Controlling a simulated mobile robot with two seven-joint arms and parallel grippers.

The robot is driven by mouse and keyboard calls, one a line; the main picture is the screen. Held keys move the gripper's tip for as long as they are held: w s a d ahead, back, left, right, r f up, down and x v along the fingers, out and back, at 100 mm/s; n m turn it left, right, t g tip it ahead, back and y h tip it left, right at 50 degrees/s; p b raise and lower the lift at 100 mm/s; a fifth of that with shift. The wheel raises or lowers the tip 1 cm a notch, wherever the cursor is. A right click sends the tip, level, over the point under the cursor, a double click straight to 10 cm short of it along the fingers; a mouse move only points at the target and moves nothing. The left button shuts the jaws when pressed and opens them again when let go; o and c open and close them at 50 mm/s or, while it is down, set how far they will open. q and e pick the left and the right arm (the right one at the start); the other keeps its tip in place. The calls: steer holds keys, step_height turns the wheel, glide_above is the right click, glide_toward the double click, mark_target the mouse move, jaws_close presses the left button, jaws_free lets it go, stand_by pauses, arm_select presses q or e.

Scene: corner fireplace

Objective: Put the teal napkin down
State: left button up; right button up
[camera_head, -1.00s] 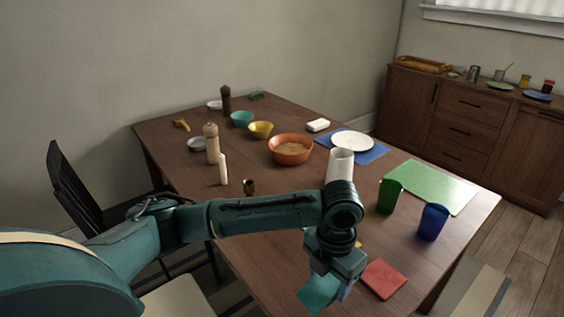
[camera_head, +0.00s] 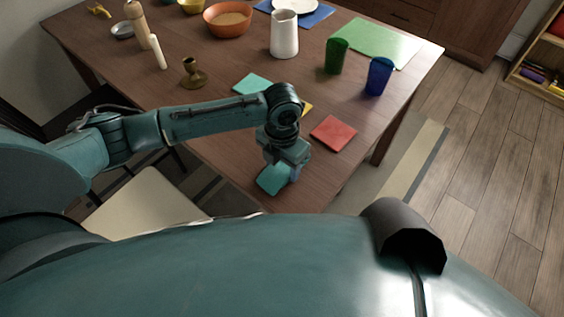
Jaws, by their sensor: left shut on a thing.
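The teal napkin (camera_head: 271,183) is in the jaws of my left gripper (camera_head: 283,170), near the front edge of the table (camera_head: 225,148). The gripper points down and is shut on the napkin, covering part of it. I cannot tell whether the napkin touches the tabletop or hangs just above it. A second, lighter teal napkin (camera_head: 253,84) lies flat on the table behind my left forearm. My right gripper is not in view.
A red napkin (camera_head: 334,133) lies right of the gripper, and a yellow one (camera_head: 306,109) is partly hidden behind my wrist. A brass candle holder (camera_head: 194,76), white pitcher (camera_head: 284,36), green cup (camera_head: 336,57) and blue cup (camera_head: 379,77) stand farther back.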

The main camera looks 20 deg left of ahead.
arm_select(q)
steer(key=o, duration=1)
steer(key=shift+f, duration=0.1)
step_height(320, 180, up, 12)
steer(key=shift+r+p, duration=0.15)
steer(key=shift+p, duration=0.15)
